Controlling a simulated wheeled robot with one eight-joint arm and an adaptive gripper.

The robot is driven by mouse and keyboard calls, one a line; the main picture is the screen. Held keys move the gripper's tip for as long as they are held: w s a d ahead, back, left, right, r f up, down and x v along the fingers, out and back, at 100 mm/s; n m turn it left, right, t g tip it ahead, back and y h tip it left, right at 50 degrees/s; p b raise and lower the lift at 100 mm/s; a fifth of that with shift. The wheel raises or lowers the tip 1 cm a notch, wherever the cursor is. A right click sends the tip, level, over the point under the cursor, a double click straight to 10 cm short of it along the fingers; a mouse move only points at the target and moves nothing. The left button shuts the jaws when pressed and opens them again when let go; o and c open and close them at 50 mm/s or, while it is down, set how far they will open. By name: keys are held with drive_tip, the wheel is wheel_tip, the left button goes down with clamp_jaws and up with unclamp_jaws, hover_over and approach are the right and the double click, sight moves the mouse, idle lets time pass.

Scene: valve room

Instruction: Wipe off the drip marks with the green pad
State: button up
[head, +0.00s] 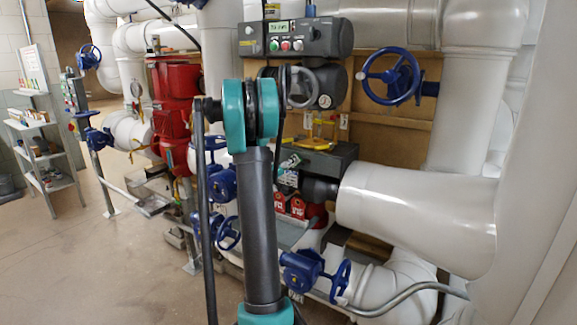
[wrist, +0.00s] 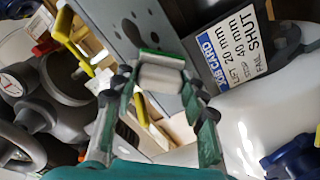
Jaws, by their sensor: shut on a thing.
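In the wrist view my gripper (wrist: 160,80) is shut on a small pale block with a green edge, which looks like the green pad (wrist: 161,57). The pad sits crosswise between the fingertips, close to a grey metal plate with holes (wrist: 130,22). I cannot tell whether it touches the plate. I cannot make out any drip marks in either view. In the head view my own arm stands in the middle and hides my gripper and the pad.
A job card (wrist: 232,55) and a white rounded surface (wrist: 260,105) are right of my gripper. Yellow bars (wrist: 75,40) are at left. The head view shows a control box (head: 296,38), blue handwheels (head: 390,77), a large white pipe (head: 415,212) and open floor at left.

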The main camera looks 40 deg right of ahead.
drive_tip(key=shift+w+d, duration=0.1)
drive_tip(key=shift+d, duration=0.15)
drive_tip(key=shift+s+d, duration=0.3)
drive_tip(key=shift+s, duration=0.6)
drive_tip(key=shift+s+d, duration=0.25)
drive_tip(key=shift+s, duration=0.6)
drive_tip(key=shift+s+d, duration=0.4)
drive_tip(key=shift+s, duration=0.45)
drive_tip(key=shift+s+d, duration=0.4)
drive_tip(key=shift+s, duration=0.4)
